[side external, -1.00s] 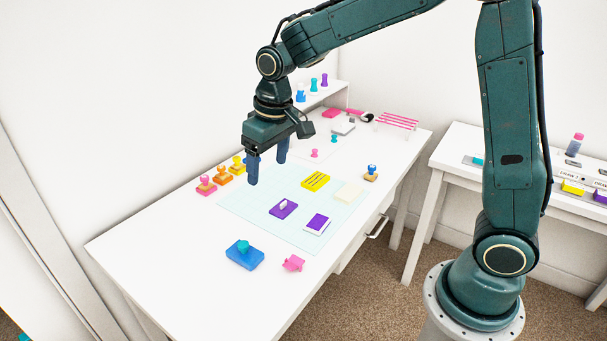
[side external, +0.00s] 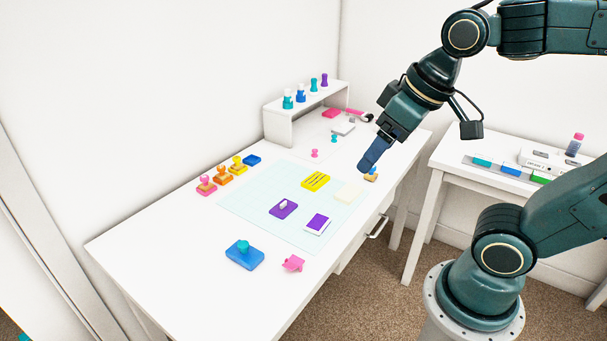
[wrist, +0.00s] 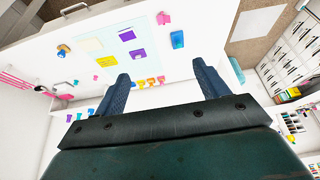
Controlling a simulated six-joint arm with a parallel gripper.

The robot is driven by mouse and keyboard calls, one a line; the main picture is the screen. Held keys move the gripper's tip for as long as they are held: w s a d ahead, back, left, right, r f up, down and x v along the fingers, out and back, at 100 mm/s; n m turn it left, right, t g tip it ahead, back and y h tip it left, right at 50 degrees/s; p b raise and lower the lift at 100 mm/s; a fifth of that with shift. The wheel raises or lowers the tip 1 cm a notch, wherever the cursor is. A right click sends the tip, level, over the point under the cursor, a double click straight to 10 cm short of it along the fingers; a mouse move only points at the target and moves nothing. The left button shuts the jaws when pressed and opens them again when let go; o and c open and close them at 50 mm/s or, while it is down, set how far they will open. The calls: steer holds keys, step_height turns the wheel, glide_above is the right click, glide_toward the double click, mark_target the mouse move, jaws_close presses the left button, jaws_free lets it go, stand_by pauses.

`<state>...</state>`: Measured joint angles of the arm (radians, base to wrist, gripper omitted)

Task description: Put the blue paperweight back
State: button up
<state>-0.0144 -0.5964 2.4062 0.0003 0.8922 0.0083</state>
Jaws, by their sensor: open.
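A blue block with a teal knob-like piece on top (side external: 244,256) lies on the desk's front left; it also shows in the wrist view (wrist: 177,40). A plain blue block (side external: 252,160) sits behind the yellow stamp in the row along the wall. A blue-knobbed stamp on a wooden base (side external: 371,175) stands at the desk's right edge, partly behind my gripper, and also shows in the wrist view (wrist: 63,50). I cannot tell which is the paperweight. My gripper (side external: 373,154) hangs above the desk's right side; in the wrist view (wrist: 163,86) it is open and empty.
A pale mat (side external: 262,212) holds purple, yellow and cream pads. Pink, orange and yellow stamps (side external: 222,174) line the wall. A white shelf (side external: 279,124) with small bottles stands at the back. A side table (side external: 456,150) holds a tray of coloured blocks.

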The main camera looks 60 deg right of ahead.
steer(key=s, duration=0.3)
steer(key=shift+s+d+f+t, duration=0.15)
steer(key=shift+s+f+t, duration=0.15)
steer(key=shift+f, duration=0.1)
